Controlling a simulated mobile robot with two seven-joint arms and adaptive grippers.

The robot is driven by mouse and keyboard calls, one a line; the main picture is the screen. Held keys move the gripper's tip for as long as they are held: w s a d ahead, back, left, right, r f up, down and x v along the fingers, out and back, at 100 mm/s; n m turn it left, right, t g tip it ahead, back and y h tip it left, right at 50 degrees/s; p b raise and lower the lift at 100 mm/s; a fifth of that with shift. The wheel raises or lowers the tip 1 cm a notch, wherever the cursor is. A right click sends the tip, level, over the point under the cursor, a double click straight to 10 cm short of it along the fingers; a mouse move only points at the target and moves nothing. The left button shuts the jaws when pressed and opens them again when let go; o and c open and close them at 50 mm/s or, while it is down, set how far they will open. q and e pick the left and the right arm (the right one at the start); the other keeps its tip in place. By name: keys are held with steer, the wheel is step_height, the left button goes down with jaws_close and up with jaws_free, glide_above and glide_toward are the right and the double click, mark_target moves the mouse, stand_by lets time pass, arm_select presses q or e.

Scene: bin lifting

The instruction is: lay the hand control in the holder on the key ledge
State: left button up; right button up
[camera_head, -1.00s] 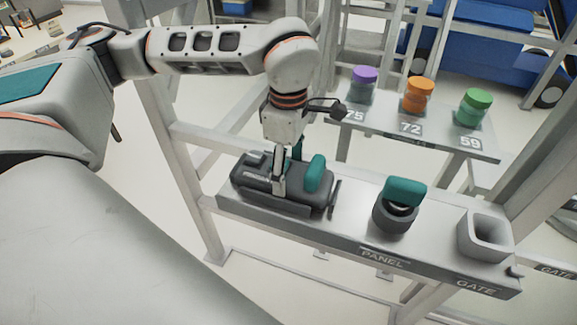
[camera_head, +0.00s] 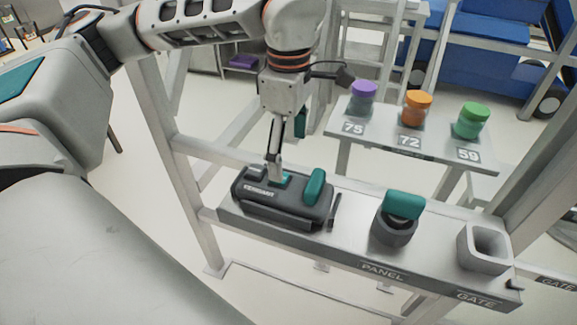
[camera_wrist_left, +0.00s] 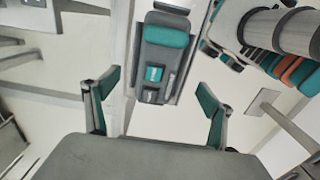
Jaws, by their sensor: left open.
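The hand control (camera_head: 262,191), a dark grey block with a teal bar and a small teal patch, lies flat at the left end of the key ledge (camera_head: 350,235). A low black holder (camera_head: 277,216) shows along its front edge; the control appears to rest in it. My left gripper (camera_head: 287,148) is open and empty above the control, its fingers pointing down. In the left wrist view the control (camera_wrist_left: 154,70) lies beyond and between the spread fingers (camera_wrist_left: 159,92), apart from them. My right gripper is not in view.
A dark round cup (camera_head: 394,226) with a teal-topped piece stands mid-ledge, and an empty grey square socket (camera_head: 485,248) at the right end. A shelf behind (camera_head: 385,130) bears purple-, orange- and green-lidded jars. A frame post (camera_head: 180,160) stands left.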

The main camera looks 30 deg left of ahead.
arm_select(q)
steer(key=shift+r, duration=1.55)
